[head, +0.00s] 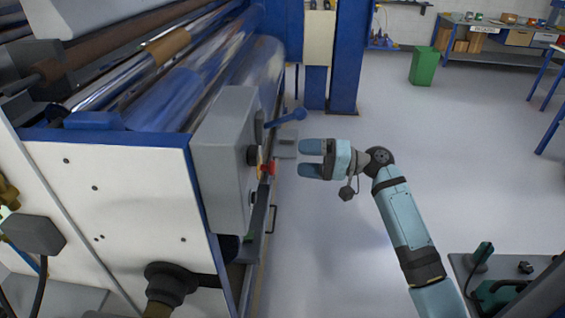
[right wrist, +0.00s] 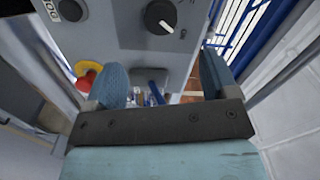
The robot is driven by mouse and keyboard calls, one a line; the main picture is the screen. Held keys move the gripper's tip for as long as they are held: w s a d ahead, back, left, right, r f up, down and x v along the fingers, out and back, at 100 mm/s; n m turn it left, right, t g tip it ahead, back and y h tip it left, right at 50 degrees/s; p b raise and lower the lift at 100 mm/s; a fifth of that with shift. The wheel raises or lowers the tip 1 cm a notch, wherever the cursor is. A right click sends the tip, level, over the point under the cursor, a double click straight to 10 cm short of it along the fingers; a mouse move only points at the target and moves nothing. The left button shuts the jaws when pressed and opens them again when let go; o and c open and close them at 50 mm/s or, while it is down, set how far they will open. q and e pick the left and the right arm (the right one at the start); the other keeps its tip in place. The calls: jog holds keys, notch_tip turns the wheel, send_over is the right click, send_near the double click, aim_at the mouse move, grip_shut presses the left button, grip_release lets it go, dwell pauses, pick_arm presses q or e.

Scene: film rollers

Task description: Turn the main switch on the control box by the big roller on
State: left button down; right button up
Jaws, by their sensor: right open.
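The grey control box (head: 222,150) is mounted on the white side panel of the roller machine, beside the big shiny roller (head: 260,70). A red knob (head: 268,167) on a yellow plate sticks out of its right side; it also shows in the right wrist view (right wrist: 88,80), partly hidden by a finger. The same face carries a black knob with a white pointer (right wrist: 160,16). I cannot read which positions are on or off. My right gripper (head: 306,158) is open and empty, just right of the red knob and apart from it. My left gripper is out of view.
A blue-handled lever (head: 291,116) stands just behind the box, close to my right gripper. A green bin (head: 423,66) and a workbench (head: 490,35) stand far back. A blue post (head: 345,60) rises behind the roller.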

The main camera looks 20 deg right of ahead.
jog(key=v, duration=0.2)
jog(key=shift+s+d, duration=0.1)
jog(key=shift+d, duration=0.15)
jog(key=s+a+f+t+h, duration=0.1)
jog(key=s+f+h, duration=0.2)
jog(key=f, duration=0.4)
jog(key=s+a+f+m+h+p, duration=0.1)
jog(key=s+f+h, duration=0.2)
jog(key=f, duration=0.4)
jog(key=s+a+f+t+h, duration=0.1)
jog(key=s+f+h, duration=0.15)
jog(key=f, duration=0.45)
jog(key=s+a+f+n+h, duration=0.1)
jog(key=s+f, duration=0.2)
jog(key=s, duration=0.3)
jog(key=s+a+f+n+t+h+p, duration=0.1)
jog(key=s+f+n+h, duration=0.1)
jog(key=s, duration=0.5)
jog(key=s+a+f+n+t+h, duration=0.1)
jog(key=s+f+n+h, duration=0.1)
jog(key=s, duration=0.5)
jog(key=shift+a+f+p, duration=0.25)
jog(key=shift+f+p, duration=0.15)
jog(key=shift+f, duration=0.4)
